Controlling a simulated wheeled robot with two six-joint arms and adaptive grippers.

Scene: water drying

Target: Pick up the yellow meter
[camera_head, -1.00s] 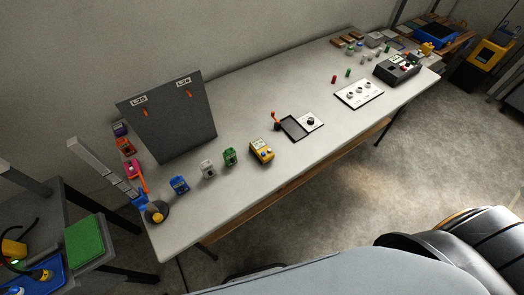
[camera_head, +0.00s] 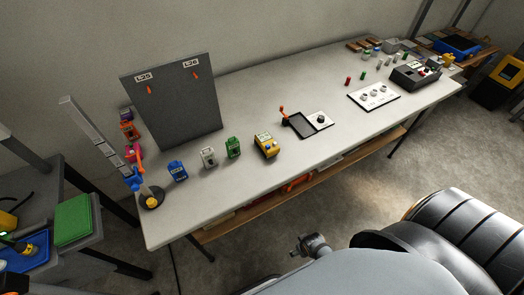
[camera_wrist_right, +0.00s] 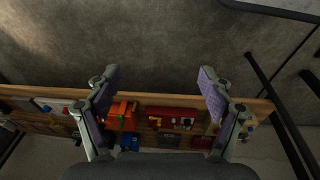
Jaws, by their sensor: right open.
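The yellow meter (camera_head: 267,145) stands on the white table, near its front edge, right of a green meter (camera_head: 233,148). Nothing holds it. My right gripper (camera_wrist_right: 160,82) is open and empty in the right wrist view, its two fingers wide apart. That view looks toward a wooden shelf and the floor, and the yellow meter cannot be made out there. My left gripper is not in view.
On the table (camera_head: 235,195) stand a white meter (camera_head: 208,157), a blue meter (camera_head: 177,170), a grey board (camera_head: 172,108), a black tray (camera_head: 298,124) and a white panel (camera_head: 374,96). A wooden shelf (camera_wrist_right: 185,101) below holds several coloured items.

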